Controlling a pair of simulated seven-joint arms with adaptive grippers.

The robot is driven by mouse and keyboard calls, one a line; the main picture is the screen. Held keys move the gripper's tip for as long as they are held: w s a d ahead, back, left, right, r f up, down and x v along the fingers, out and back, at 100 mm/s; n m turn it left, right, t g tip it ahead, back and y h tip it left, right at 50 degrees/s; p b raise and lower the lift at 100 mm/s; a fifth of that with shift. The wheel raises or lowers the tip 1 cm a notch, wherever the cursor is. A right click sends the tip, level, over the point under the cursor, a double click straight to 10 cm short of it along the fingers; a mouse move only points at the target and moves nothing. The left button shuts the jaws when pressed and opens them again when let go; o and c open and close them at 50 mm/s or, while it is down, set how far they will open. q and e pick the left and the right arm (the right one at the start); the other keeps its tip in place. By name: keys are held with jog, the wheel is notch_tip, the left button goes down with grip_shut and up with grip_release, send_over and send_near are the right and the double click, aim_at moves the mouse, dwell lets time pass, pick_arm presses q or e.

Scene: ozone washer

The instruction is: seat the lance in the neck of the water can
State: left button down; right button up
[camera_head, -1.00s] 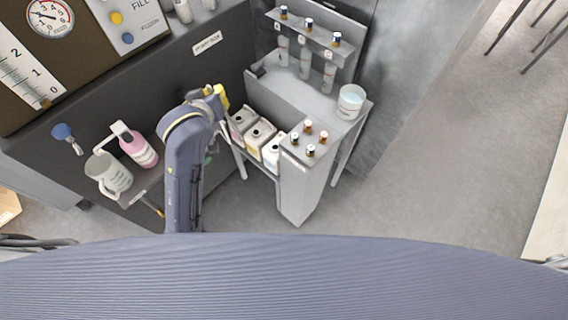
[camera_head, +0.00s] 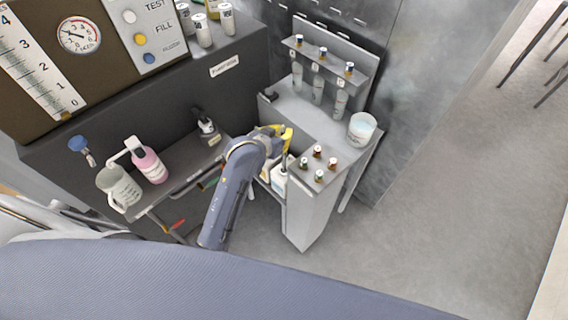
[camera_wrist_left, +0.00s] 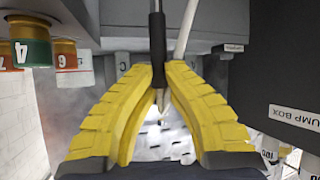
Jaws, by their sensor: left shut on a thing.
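My left gripper (camera_head: 284,137) has yellow fingers and is above the low shelf of cans beside the grey cabinet. In the left wrist view its fingers (camera_wrist_left: 160,85) are shut on the lance (camera_wrist_left: 158,45), a dark rod running between them with a tapered end. In the head view my wrist and forearm hide most of the cans. A white can (camera_head: 279,178) shows below the gripper, with a yellowish can (camera_head: 265,172) beside it. I cannot tell which is the water can, and no neck shows clearly. My right gripper is not in view.
Several small capped vials (camera_head: 319,163) stand on the cabinet top close right of the gripper. A white tub (camera_head: 361,128) and a bottle rack (camera_head: 318,75) stand behind.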

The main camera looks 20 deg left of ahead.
aim_at(283, 159)
pick_arm(q)
notch_tip(283, 159, down, 14)
jog(key=shift+f, duration=0.25)
dwell(0.4)
jog(key=c, duration=1.5)
grip_release()
